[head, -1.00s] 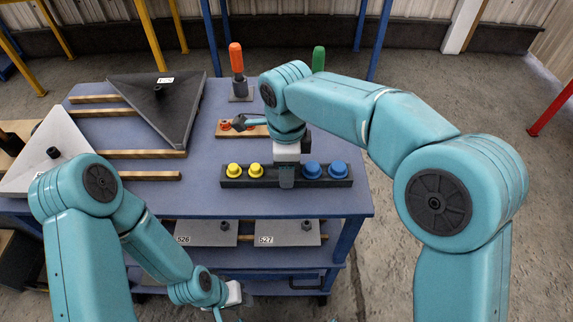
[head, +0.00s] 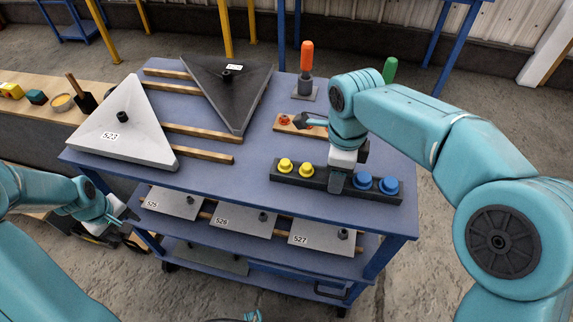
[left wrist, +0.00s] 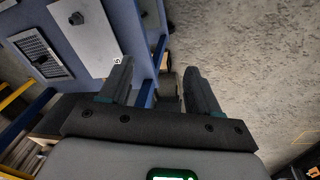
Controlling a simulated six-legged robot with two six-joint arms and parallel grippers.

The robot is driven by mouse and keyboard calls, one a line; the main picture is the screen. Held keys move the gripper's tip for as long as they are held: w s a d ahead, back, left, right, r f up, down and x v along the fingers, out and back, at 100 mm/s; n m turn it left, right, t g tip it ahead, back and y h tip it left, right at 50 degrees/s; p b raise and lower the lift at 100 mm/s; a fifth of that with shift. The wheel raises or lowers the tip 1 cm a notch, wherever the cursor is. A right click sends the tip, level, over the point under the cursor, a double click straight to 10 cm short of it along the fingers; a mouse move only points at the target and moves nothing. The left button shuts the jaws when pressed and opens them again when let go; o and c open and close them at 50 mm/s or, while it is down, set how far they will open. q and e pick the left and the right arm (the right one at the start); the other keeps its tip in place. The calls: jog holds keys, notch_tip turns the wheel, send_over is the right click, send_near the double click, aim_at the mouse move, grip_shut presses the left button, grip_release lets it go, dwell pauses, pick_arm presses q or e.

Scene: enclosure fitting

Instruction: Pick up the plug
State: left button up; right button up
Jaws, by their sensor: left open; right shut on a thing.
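A dark rack (head: 308,182) on the blue table holds two yellow plugs (head: 285,165) and two blue plugs (head: 388,185). My right gripper (head: 337,183) points down at the middle of the rack, between the yellow and blue plugs. It is shut on a plug, which its fingers hide; I cannot tell that plug's colour. My left gripper (head: 124,214) is low at the left, beside the table's lower shelf and far from the rack. In the left wrist view its two fingers (left wrist: 157,86) stand apart with nothing between them.
A white triangular panel (head: 122,137) and a dark one (head: 228,92) lie on wooden strips. An orange-handled tool (head: 306,62) and a green one (head: 389,70) stand at the back. Numbered plates (head: 243,219) lie on the lower shelf.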

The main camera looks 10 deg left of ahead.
pick_arm(q)
jog(key=a+r+y, duration=0.1)
jog(key=a+r, duration=0.2)
jog(key=r, duration=0.3)
jog(key=w+a+r+t+y, duration=0.1)
jog(key=a+r, duration=0.1)
jog(key=r, duration=0.3)
jog(key=a+r+y, duration=0.1)
jog(key=a+r, duration=0.2)
jog(key=r, duration=0.3)
jog(key=w+d+r+m+t, duration=0.1)
jog(key=d+r, duration=0.1)
jog(key=r, duration=0.6)
jog(key=w+d+r+m+t+y, duration=0.1)
jog(key=d+r+t, duration=0.15)
jog(key=r, duration=0.55)
jog(key=w+d+r+m+t, duration=0.1)
jog(key=w+d+r, duration=0.1)
jog(key=r, duration=0.6)
jog(key=m+g+h, duration=0.5)
jog(key=m+h, duration=0.3)
jog(key=m, duration=1.4)
send_over(285, 162)
jog(key=s+a, duration=0.2)
notch_tip(285, 162, down, 16)
jog(key=shift+a+r, duration=0.15)
jog(key=shift+r, duration=0.1)
jog(key=x, duration=0.6)
jog(key=shift+w, duration=0.25)
